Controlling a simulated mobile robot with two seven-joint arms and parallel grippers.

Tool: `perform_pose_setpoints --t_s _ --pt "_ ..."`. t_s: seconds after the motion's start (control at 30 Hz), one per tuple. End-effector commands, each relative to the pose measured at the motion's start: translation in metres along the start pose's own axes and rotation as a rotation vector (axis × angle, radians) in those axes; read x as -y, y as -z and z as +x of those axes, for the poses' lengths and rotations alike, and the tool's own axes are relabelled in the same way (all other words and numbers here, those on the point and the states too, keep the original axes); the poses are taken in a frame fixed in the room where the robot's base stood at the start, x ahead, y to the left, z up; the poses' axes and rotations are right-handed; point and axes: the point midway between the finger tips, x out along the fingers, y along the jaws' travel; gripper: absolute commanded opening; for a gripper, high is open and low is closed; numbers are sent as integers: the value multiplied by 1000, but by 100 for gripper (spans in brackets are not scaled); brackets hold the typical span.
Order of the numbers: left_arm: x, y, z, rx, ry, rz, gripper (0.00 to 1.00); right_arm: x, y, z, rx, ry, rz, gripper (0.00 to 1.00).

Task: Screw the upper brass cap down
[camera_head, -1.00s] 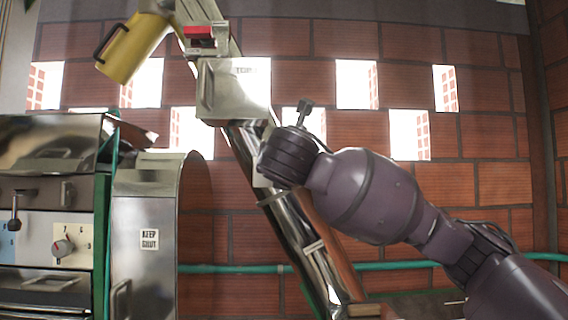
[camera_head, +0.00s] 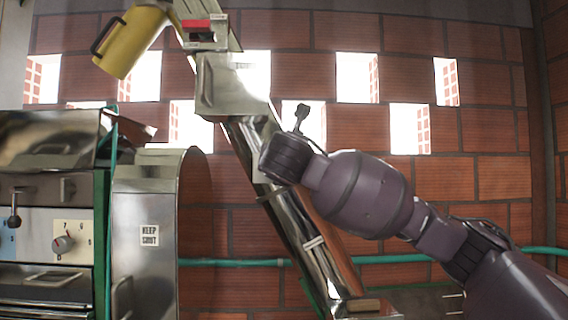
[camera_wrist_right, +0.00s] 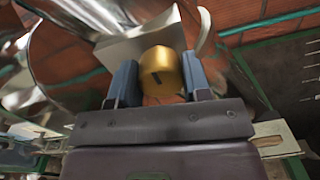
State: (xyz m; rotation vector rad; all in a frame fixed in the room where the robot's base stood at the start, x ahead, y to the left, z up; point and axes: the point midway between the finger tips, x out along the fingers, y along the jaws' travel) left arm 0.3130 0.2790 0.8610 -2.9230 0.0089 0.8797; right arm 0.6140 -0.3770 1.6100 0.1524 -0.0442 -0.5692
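The brass cap (camera_wrist_right: 161,70) shows in the right wrist view as a round golden piece with a small dark slanted mark on its face. It sits in front of a pale metal housing. In the head view my right arm's dark wrist covers the cap and the fingers, beside the steel elevator tube (camera_head: 300,225). Whether this is the upper cap cannot be told from the close view. My left gripper is not in view.
The pale metal elevator head (camera_head: 228,85) with a red switch (camera_head: 197,23) sits above the wrist. A yellow container (camera_head: 130,42) hangs at upper left. A steel machine with a knob (camera_head: 63,244) and a "keep shut" panel (camera_head: 149,235) stand left. A brick wall is behind.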

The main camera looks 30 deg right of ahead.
Motion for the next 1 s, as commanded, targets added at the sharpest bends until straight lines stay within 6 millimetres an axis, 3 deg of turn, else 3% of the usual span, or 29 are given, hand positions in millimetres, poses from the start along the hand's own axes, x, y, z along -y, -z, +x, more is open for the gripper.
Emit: perform_pose_setpoints --t_s 0.1,0.47,1.0 --pt "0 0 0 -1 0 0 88 0 0 0 0 0 0 20" --pt "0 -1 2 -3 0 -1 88 0 0 0 -2 0 70 20" --pt "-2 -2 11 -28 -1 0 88 2 1 0 -11 2 521 20"
